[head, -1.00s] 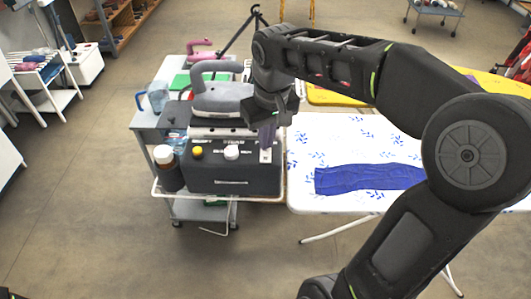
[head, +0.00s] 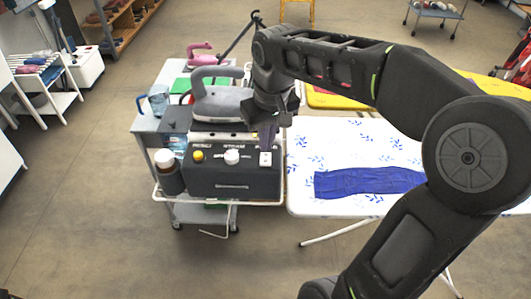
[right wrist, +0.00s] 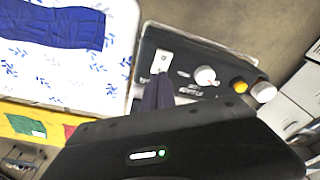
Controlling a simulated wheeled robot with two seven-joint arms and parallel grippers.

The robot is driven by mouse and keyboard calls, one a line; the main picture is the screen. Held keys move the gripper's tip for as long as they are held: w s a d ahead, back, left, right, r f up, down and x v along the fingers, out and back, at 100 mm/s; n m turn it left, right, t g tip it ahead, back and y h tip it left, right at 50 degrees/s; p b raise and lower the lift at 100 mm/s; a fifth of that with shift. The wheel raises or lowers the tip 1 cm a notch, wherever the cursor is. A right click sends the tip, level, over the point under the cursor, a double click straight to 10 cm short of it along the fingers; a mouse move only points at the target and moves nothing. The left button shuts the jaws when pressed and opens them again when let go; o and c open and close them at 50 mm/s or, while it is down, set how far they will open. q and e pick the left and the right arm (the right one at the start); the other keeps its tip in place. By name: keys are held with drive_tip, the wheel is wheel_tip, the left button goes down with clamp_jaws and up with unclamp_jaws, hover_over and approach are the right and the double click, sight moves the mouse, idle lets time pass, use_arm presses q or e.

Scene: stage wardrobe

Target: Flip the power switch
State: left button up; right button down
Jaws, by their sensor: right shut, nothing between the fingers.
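The power switch (head: 265,159) is a small white plate with a dark mark, on the right end of the sloped front of a dark grey steam station (head: 232,180). In the right wrist view the switch (right wrist: 161,61) lies just beyond my fingertips. My right gripper (head: 268,143) is shut and empty, its purplish fingers pointing down just behind the switch; they also show in the right wrist view (right wrist: 158,88). I cannot tell whether the fingertips touch the panel. Which way the switch is set is too small to tell. My left gripper is out of view.
A white knob (head: 232,157) and a yellow button (head: 198,155) sit left of the switch. An ironing board (head: 330,135) with blue cloth (head: 365,182) stands close on the right.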

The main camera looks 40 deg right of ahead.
sight(266, 155)
wheel_tip(266, 155, up, 5)
drive_tip(key=p, duration=0.3)
idle(0.6)
